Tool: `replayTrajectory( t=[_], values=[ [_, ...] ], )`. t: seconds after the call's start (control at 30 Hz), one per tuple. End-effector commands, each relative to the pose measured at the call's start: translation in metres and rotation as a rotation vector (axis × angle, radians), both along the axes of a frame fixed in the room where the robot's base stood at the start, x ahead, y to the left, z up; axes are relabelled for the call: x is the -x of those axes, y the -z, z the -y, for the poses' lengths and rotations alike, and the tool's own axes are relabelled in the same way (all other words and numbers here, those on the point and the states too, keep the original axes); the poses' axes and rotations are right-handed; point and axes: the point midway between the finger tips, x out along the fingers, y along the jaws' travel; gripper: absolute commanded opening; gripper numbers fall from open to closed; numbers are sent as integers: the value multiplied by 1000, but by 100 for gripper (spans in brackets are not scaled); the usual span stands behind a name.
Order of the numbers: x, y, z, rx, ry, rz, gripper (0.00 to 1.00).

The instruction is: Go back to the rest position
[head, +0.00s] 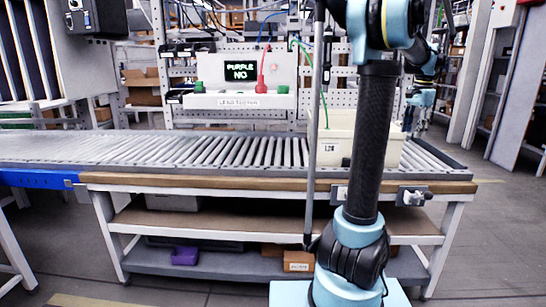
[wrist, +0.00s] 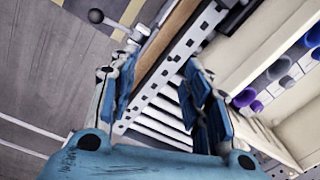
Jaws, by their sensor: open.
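My gripper (wrist: 160,68) is open, with nothing between its blue fingers in the wrist view. It is above the conveyor rollers and beside the cream crate's wall. In the head view, my arm rises in front of the conveyor and bends back over the crate.
The cream crate (head: 334,147) stands on the roller conveyor (head: 220,150). Purple and grey round items (wrist: 262,88) show at the crate in the wrist view. A panel (head: 240,101) behind has a screen reading "PURPLE NO". A ball-ended lever (wrist: 96,16) sticks out at the conveyor's edge.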

Motion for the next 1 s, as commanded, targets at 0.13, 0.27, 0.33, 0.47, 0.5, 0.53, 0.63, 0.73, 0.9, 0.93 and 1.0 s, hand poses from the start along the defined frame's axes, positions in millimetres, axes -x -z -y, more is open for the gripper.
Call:
replayTrajectory(
  t=[0.13,0.27,0.33,0.47,0.5,0.53,0.63,0.73,0.9,0.93,1.0],
  values=[
    [3,4,-24,6,-52,2,44],
    [9,6,-43,11,-95,7,44],
    [13,7,-54,15,-121,10,44],
    [21,12,-78,24,-180,16,44],
    [25,14,-87,26,-201,19,44],
    [27,15,-94,29,-218,20,44],
    [40,23,-122,38,-289,27,44],
    [57,35,-154,50,-377,35,44],
    [88,59,-204,71,-530,50,44],
    [95,64,-212,74,-557,54,44],
    [109,76,-230,82,-620,61,44]
  ],
)
